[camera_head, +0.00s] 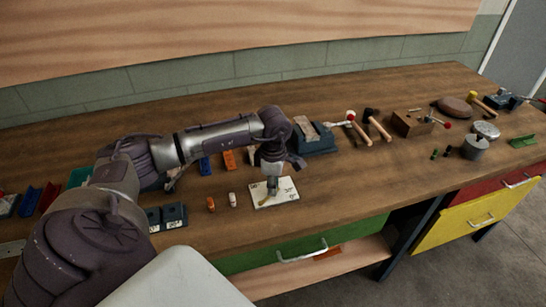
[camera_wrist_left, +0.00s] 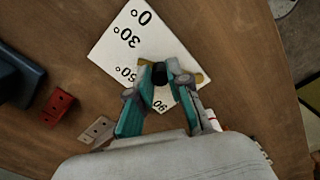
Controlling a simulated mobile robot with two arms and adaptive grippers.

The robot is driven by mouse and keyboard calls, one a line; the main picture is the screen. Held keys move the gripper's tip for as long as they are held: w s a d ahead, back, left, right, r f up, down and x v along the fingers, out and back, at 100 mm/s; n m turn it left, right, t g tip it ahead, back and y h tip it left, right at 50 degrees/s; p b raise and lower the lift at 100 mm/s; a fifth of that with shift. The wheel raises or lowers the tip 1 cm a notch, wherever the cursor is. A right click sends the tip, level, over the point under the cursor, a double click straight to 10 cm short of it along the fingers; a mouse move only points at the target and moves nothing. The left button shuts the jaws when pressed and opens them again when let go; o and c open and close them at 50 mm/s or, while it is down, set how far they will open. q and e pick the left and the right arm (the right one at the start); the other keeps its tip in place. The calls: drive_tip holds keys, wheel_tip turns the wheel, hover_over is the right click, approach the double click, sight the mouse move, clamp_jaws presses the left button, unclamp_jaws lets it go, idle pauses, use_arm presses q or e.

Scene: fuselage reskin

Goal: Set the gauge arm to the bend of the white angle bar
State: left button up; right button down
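The gauge is a white plate (camera_head: 285,187) lying flat on the bench, marked 0, 30, 60 and 90 degrees; its plate (camera_wrist_left: 125,40) also shows in the left wrist view. A brass gauge arm (camera_wrist_left: 202,78) crosses it near the 60 and 90 marks, with a black knob (camera_wrist_left: 160,74) on it. My left gripper (camera_wrist_left: 160,70) points down over the plate, its fingertips closed around the knob. It hides part of the arm and scale. A small whitish piece (camera_head: 233,199), possibly the white angle bar, stands left of the gauge; it also shows in the wrist view (camera_wrist_left: 97,131).
A small orange-red bracket (camera_head: 211,204) and dark blocks (camera_head: 165,216) stand left of the gauge. Blue (camera_head: 205,165) and orange (camera_head: 229,160) pieces lie behind. A blue-grey block (camera_head: 316,139) and hammers (camera_head: 378,126) lie right. Bench in front of the hammers is clear.

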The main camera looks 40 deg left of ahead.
use_arm(q)
drive_tip(key=o, duration=0.4)
wheel_tip(320, 180, up, 12)
drive_tip(key=shift+r, duration=0.1)
idle(0.4)
idle(0.4)
